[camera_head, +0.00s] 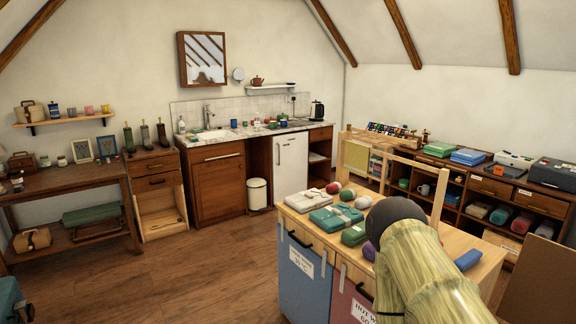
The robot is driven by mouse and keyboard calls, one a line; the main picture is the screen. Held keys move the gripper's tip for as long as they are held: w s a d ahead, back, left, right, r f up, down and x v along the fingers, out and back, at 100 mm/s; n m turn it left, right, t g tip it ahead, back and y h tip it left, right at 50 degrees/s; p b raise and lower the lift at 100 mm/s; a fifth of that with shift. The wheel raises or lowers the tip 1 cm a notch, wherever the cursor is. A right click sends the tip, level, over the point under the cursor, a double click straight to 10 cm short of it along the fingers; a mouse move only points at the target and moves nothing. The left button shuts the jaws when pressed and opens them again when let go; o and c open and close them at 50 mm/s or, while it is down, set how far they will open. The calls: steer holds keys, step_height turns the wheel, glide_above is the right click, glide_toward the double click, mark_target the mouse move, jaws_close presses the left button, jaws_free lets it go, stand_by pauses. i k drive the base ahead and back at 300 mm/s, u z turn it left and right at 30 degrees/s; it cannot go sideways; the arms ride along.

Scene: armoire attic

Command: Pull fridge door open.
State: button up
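The small white fridge (290,163) stands under the counter against the far wall. Its white door faces the room and looks shut. A small dark mark, perhaps its handle, shows near the top of the door. The lower part of the door is partly hidden by the laundry cabinet in front. My arm reaches in from the bottom right, with a dark joint and a pale yellow-green link. It is well in front of the fridge and apart from it. My gripper is not visible.
A laundry cabinet (306,268) with folded cloths and yarn on top stands between me and the fridge's right side. A white bin (257,194) stands just left of the fridge. The wooden floor (190,265) at left and centre is clear. Shelves (480,185) line the right wall.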

mark_target(290, 150)
steer(key=u, duration=0.5)
steer(key=i, duration=6.15)
steer(key=z, duration=2.9)
steer(key=i, duration=1.55)
steer(key=z, duration=0.05)
